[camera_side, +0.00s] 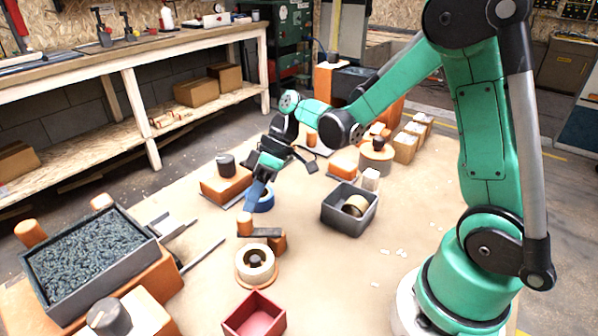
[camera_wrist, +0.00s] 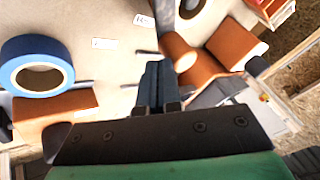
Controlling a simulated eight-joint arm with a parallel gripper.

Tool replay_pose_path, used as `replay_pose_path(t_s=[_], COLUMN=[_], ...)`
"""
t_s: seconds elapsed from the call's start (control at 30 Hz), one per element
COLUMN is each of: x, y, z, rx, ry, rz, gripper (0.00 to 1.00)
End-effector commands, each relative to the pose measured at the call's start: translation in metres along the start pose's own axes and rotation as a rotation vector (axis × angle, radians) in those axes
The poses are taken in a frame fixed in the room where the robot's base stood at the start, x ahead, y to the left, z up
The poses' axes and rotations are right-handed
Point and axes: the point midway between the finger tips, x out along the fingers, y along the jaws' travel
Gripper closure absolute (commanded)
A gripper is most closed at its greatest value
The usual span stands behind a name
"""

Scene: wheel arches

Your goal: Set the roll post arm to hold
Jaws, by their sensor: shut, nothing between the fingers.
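A dark flat arm (camera_side: 262,232) with an upright orange knob (camera_side: 245,223) at one end appears joined to an orange block (camera_side: 278,243), beside a pale roll (camera_side: 255,262) on a round orange base. In the wrist view the orange knob (camera_wrist: 179,52) is just right of the fingertips, with the dark arm (camera_wrist: 166,14) running away above it. My gripper (camera_side: 250,205) points down just above and behind the knob in the side view. In the wrist view my gripper (camera_wrist: 158,68) is shut and empty; I cannot tell if it touches the knob. Small white labels (camera_wrist: 144,20) lie nearby, unreadable.
A blue tape roll (camera_side: 265,203) lies behind my fingers. A grey bin (camera_side: 350,222) holding a roll stands to the right, a red box (camera_side: 254,318) in front. A tray of dark granules (camera_side: 90,250) is at left. Table between bin and red box is mostly clear.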

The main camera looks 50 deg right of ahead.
Motion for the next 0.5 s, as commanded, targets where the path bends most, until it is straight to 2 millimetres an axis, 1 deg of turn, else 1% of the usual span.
replay_pose_path(t_s=[0.5], x=[0.014], y=[-0.019], z=[-0.007], rx=[0.005], ry=[0.003], rz=[0.003], gripper=[1.00])
